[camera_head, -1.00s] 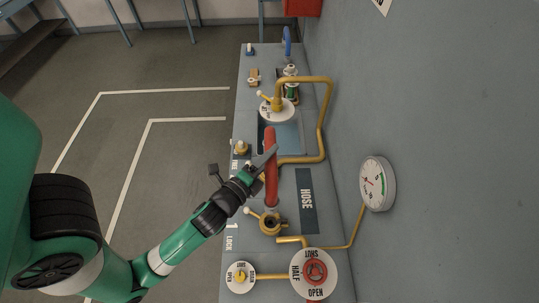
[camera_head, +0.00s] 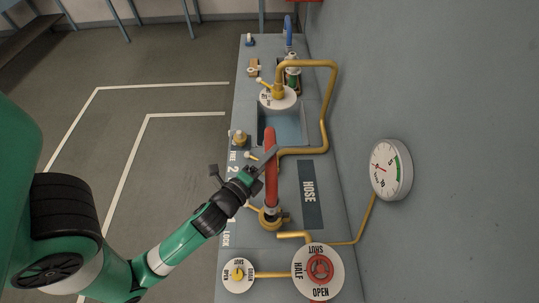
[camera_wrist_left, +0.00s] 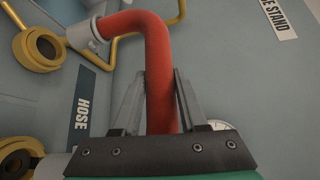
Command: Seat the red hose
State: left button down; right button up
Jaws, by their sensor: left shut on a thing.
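The red hose (camera_head: 270,142) runs along the bench in the head view. My left gripper (camera_head: 266,163) is shut on its middle; the wrist view also shows the gripper (camera_wrist_left: 160,78) with a finger on each side of the hose (camera_wrist_left: 150,35). The hose's near end has a grey coupling (camera_head: 271,198), which meets or overlaps the brass fitting (camera_head: 270,220) beside the HOSE label (camera_head: 310,193). I cannot tell whether it is inside. The far end's grey coupling (camera_wrist_left: 86,37) lies near a brass ring (camera_wrist_left: 40,48). My right gripper is not in view.
A yellow pipe (camera_head: 324,105) loops along the wall side. A round gauge (camera_head: 391,170) is on the wall. A red handwheel (camera_head: 320,269) and a small dial (camera_head: 239,275) stand at the near end. A recessed basin (camera_head: 285,127) lies beyond the hose.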

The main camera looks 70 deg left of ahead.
pick_arm(q)
notch_tip(320, 180, down, 6)
jog(key=b, duration=0.4)
jog(key=shift+r+b, duration=0.15)
jog(key=shift+b, duration=0.15)
jog(key=shift+p, duration=0.55)
dwell(1.1)
jog(key=shift+f+b, duration=1.2)
jog(key=shift+f, duration=0.25)
jog(key=shift+c, duration=1.8)
grip_release()
jog(key=shift+f, duration=0.1)
